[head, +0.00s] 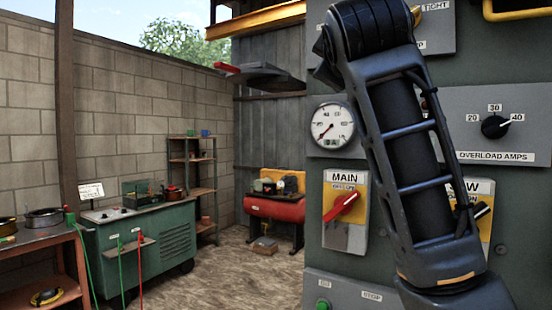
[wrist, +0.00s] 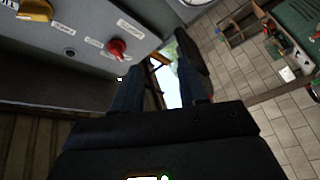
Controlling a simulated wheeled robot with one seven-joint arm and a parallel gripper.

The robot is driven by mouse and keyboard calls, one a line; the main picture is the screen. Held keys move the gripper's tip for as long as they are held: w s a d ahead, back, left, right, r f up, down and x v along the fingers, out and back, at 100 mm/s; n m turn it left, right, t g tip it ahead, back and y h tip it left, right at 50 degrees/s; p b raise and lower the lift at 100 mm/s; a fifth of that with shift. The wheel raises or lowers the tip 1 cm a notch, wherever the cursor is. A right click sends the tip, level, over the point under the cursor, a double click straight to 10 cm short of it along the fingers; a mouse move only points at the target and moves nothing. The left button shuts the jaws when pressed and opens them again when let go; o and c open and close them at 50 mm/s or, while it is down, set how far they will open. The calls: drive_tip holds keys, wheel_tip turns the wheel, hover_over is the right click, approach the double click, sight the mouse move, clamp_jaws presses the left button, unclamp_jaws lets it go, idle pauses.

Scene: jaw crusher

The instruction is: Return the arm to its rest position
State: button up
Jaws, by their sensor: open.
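My arm (head: 415,140) stands in front of the right part of the grey control panel (head: 335,180) in the head view, covering part of it. My gripper (wrist: 160,82) shows in the wrist view, its two dark blue fingers apart with background and daylight visible between them. I see nothing held between them. The panel also shows at the upper left of the wrist view (wrist: 85,60), apart from the fingers. In the head view I cannot make out the fingers.
The panel carries a round gauge (head: 332,125), a MAIN switch with red handle (head: 342,207) and an overload dial (head: 495,126). A dark object with a red end (head: 265,80) is left of the panel.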

wheel_tip(320, 180, down, 26)
drive_tip(key=m+g+y, duration=0.1)
drive_tip(key=y, duration=0.1)
drive_tip(key=s+d+f+m+g, duration=0.1)
drive_tip(key=s+d+f+m, duration=0.1)
drive_tip(key=s+f, duration=0.95)
drive_tip(key=s+d+f+m+g, duration=0.1)
drive_tip(key=s+d+f+m, duration=0.15)
drive_tip(key=s+f, duration=0.95)
drive_tip(key=s+d+f+m, duration=0.2)
drive_tip(key=s+f, duration=0.5)
drive_tip(key=s, duration=0.2)
drive_tip(key=s+d+r+m, duration=0.1)
drive_tip(key=s+d, duration=0.1)
drive_tip(key=s, duration=0.9)
drive_tip(key=s+d+r+m+g, duration=0.1)
drive_tip(key=s+d+m, duration=0.1)
drive_tip(key=s, duration=0.9)
drive_tip(key=shift+d+r+g, duration=0.15)
drive_tip(key=shift+r+g, duration=0.15)
